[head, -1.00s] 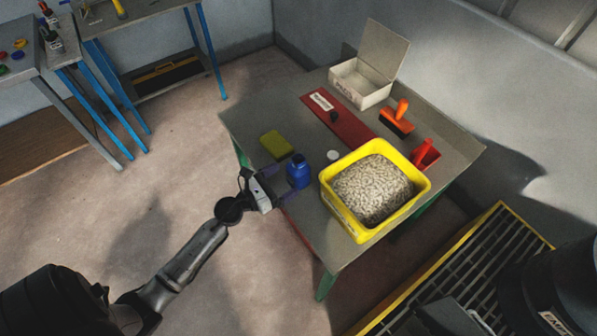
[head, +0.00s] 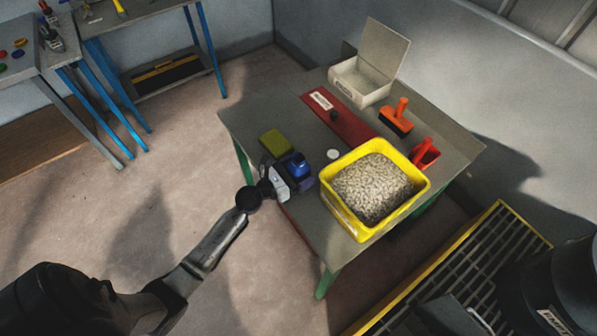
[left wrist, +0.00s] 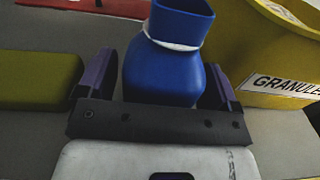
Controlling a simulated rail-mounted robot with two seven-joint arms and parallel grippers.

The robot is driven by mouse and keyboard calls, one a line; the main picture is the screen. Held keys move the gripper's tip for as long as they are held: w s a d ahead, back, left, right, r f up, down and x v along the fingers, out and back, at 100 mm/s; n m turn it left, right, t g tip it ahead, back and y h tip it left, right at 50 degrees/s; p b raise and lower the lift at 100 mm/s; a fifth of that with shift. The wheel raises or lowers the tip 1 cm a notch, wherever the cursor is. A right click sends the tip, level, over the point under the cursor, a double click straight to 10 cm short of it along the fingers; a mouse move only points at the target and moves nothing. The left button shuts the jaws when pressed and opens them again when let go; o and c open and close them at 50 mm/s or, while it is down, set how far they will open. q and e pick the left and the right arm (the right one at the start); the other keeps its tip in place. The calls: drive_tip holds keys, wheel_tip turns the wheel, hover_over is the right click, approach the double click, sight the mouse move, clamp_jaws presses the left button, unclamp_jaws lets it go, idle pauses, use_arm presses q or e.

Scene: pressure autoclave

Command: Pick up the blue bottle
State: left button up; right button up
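The blue bottle (head: 297,162) stands upright on the work table (head: 253,117), near its left edge. It also shows large in the left wrist view (left wrist: 165,62), with a white ring below its blue cap. My left gripper (left wrist: 163,85) has one finger on each side of the bottle. The fingers are spread and narrow gaps show beside the bottle, so it does not look clamped. In the head view the gripper (head: 298,172) covers the bottle's lower part. My right gripper is not in view.
A yellow tub of granules (head: 337,214) stands close right of the bottle. A yellow-green sponge (head: 275,142) lies close on its left. A white round lid (head: 333,154), red board (head: 345,122), orange brush (head: 397,117), red scoop (head: 425,154) and open box (head: 362,83) are farther back.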

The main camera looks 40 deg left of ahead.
use_arm(q)
drive_tip(key=c, duration=0.9)
